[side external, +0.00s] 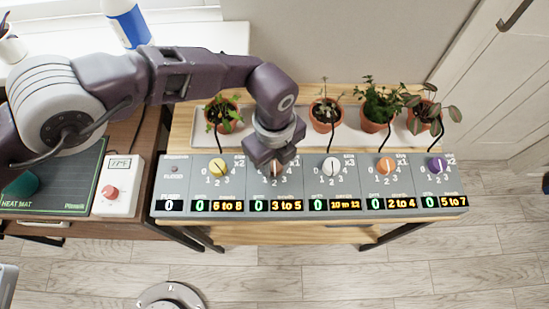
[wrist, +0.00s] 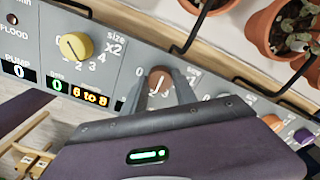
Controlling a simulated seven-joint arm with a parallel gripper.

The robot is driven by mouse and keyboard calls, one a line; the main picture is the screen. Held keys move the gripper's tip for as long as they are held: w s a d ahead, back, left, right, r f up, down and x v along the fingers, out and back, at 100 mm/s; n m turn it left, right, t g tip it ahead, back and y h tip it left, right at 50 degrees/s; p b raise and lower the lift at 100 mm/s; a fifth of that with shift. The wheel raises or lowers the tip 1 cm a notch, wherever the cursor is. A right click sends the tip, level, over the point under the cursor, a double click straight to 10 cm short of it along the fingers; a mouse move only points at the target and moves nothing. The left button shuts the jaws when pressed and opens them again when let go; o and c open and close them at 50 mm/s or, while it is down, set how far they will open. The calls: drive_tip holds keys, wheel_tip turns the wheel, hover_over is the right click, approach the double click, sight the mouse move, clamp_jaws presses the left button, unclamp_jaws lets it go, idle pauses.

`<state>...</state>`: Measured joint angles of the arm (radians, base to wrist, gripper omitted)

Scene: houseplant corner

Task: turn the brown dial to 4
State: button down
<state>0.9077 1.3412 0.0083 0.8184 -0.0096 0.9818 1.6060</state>
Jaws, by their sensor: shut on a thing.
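The brown dial (wrist: 158,82) is on the grey control panel (side external: 178,190), second from the left among the dials. In the wrist view it sits between the two fingers of my gripper (wrist: 160,88), which is shut on it. A pale pointer line shows on its face, but I cannot tell which number it points to. In the side external view my gripper (side external: 276,160) comes down from above and hides most of the dial. The displays below it read 0 and 3 to 5.
A yellow dial (side external: 218,167) is close on the left and a white dial (side external: 332,167) on the right. An orange dial (side external: 386,166) and a purple dial (side external: 438,165) are farther right. Potted plants (side external: 376,110) stand behind the panel. A heat mat (side external: 65,180) lies at the left.

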sight(275, 165)
drive_tip(key=n, duration=1)
drive_tip(key=shift+n, duration=2)
drive_tip(key=shift+d, duration=0.1)
drive_tip(key=c, duration=1)
unclamp_jaws()
drive_tip(key=shift+o, duration=0.2)
drive_tip(key=shift+r, duration=0.1)
wheel_tip(275, 165, up, 7)
